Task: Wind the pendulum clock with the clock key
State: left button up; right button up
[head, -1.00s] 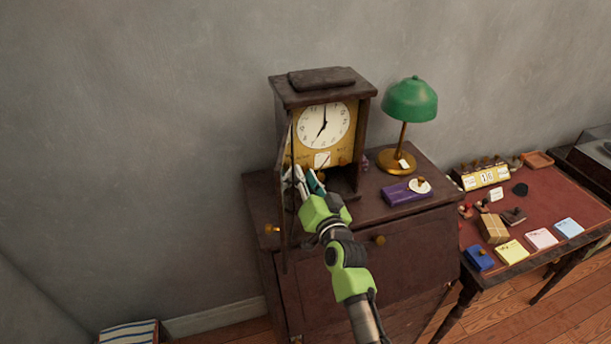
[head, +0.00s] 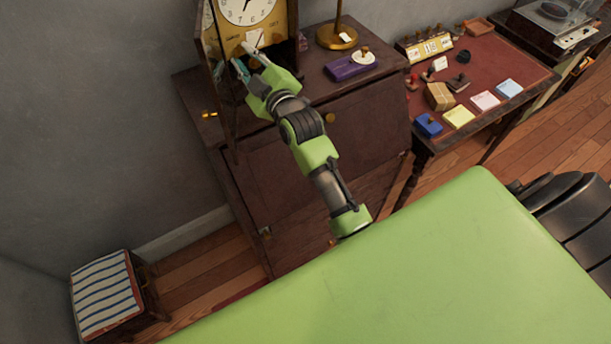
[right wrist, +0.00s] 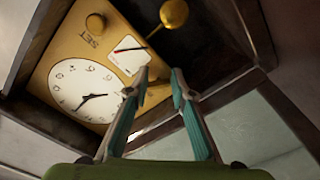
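The pendulum clock (head: 284,28) stands on the dark wooden cabinet, its top cut off in the head view. Its glazed door is open. A round brass bob on a rod (right wrist: 173,13) hangs beside the card. My right gripper (head: 245,62) is at the clock's open front; in the wrist view its fingertips (right wrist: 158,84) are apart with nothing seen between them. I cannot make out the clock key. My left gripper is out of view.
A purple box (head: 350,67) and the brass lamp base (head: 338,37) stand right of the clock on the cabinet (head: 310,150). A red-topped desk (head: 497,63) with stamps and note pads is further right. A striped stool (head: 105,295) stands at lower left.

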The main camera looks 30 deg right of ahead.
jog(key=s+n+b, duration=0.3)
jog(key=s+b, duration=0.1)
jog(key=s, duration=0.9)
jog(key=s+f+m+g, duration=0.3)
jog(key=s+f+g, duration=0.2)
jog(key=f, duration=0.6)
jog(key=s+f+m+g, duration=0.4)
jog(key=s+f+g, duration=0.1)
jog(key=s+f, duration=0.5)
notch_tip(320, 180, down, 2)
jog(key=shift+s+f, duration=0.25)
jog(key=shift+o, duration=0.2)
